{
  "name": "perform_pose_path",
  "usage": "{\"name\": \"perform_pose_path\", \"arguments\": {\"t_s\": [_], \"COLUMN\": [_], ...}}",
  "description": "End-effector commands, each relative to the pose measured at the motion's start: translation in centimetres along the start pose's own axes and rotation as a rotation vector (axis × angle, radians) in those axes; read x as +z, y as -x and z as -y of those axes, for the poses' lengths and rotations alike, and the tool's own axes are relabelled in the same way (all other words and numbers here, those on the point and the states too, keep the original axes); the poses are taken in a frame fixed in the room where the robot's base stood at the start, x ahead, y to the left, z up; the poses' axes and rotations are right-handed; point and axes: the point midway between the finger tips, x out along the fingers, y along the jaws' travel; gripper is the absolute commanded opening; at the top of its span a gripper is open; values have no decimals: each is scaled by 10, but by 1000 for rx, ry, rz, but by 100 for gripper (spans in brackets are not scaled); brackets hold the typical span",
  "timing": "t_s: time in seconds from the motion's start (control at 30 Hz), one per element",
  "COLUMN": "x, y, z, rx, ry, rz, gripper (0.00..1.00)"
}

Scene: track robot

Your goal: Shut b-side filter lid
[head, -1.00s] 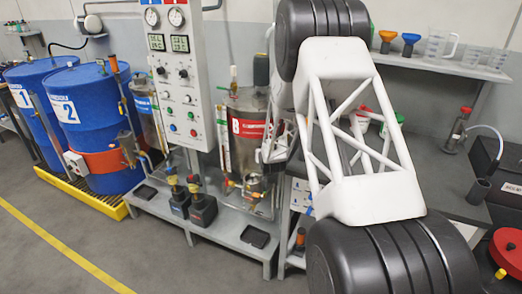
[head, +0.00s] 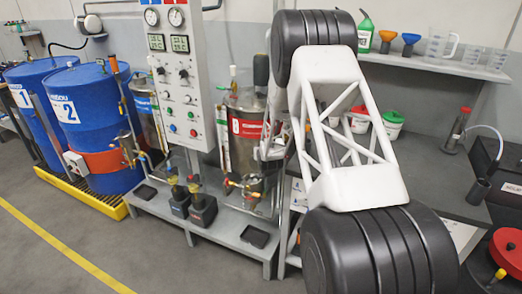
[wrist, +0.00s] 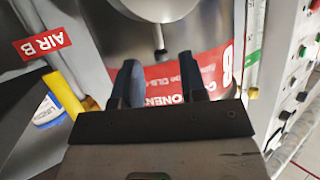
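The B-side steel tank (head: 243,150) with a red label stands right of the control panel in the head view. A small metal pot with fittings (head: 252,184), possibly the filter, sits low on its front. I cannot make out its lid clearly. In the wrist view my gripper (wrist: 157,75) has two dark fingers apart, with nothing between them. Behind them are the tank's red label (wrist: 205,70) and shiny metal. A rounded metal part (wrist: 160,8) at the top edge is cut off; I cannot tell if it is the lid. My arm hides the gripper in the head view.
The control panel (head: 180,75) stands close left of the tank; its buttons show at the wrist view's right edge. A yellow pipe (wrist: 62,93) and a red "AIR B" tag (wrist: 42,42) are at left. A grey bench (head: 425,165) lies right.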

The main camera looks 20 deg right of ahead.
Motion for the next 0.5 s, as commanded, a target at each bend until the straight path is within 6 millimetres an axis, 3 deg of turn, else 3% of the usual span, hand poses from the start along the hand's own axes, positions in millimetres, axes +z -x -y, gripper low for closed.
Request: {"name": "perform_pose_path", "arguments": {"t_s": [0.2,0.5], "x": [-1,0], "y": [-20,-34], "z": [0,0], "rx": [0,0], "ry": [0,0], "rz": [-1,-1], "gripper": [39,39]}}
